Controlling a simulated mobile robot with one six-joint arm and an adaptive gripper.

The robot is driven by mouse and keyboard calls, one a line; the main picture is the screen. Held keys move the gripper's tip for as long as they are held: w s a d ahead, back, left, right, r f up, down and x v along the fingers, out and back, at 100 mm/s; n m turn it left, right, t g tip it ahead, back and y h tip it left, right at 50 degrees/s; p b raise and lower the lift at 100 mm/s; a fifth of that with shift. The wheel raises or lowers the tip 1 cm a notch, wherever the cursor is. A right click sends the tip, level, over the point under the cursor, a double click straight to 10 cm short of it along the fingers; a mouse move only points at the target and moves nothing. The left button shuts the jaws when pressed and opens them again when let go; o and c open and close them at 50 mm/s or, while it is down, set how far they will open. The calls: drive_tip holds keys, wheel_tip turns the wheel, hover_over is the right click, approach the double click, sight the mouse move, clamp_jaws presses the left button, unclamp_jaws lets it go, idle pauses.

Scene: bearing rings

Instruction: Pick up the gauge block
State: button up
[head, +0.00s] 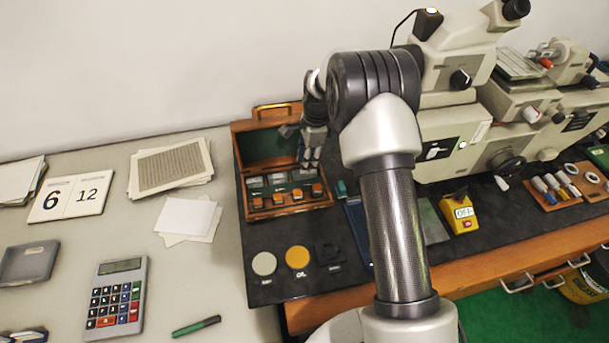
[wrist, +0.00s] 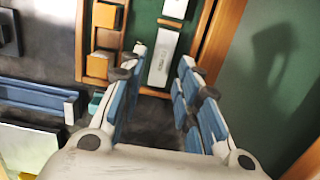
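The gauge block (wrist: 163,57) is a pale metal bar with small markings, lying in a slot of a green-lined wooden case in the wrist view. My gripper (wrist: 161,62) is open, with one blue-grey finger on each side of the gauge block's near end. I see no contact, and the height of the fingertips over it is unclear. In the head view my gripper (head: 310,158) hangs over the right part of the case, hiding some of its inside.
The raised lid (head: 270,147) is close behind my gripper. Orange-topped pieces (wrist: 107,15) lie beside the block. A teal item and a blue strip (wrist: 35,98) lie near the case. A large microscope-like machine (head: 450,130) stands to the right.

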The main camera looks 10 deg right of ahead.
drive_tip(key=f, duration=0.1)
drive_tip(key=f+b, duration=0.1)
drive_tip(key=f, duration=0.2)
drive_tip(key=shift+w+a+f+b, duration=0.15)
drive_tip(key=shift+a+f+b, duration=0.15)
drive_tip(key=shift+a, duration=0.05)
drive_tip(key=shift+c, duration=0.5)
clamp_jaws()
drive_tip(key=shift+r, duration=0.1)
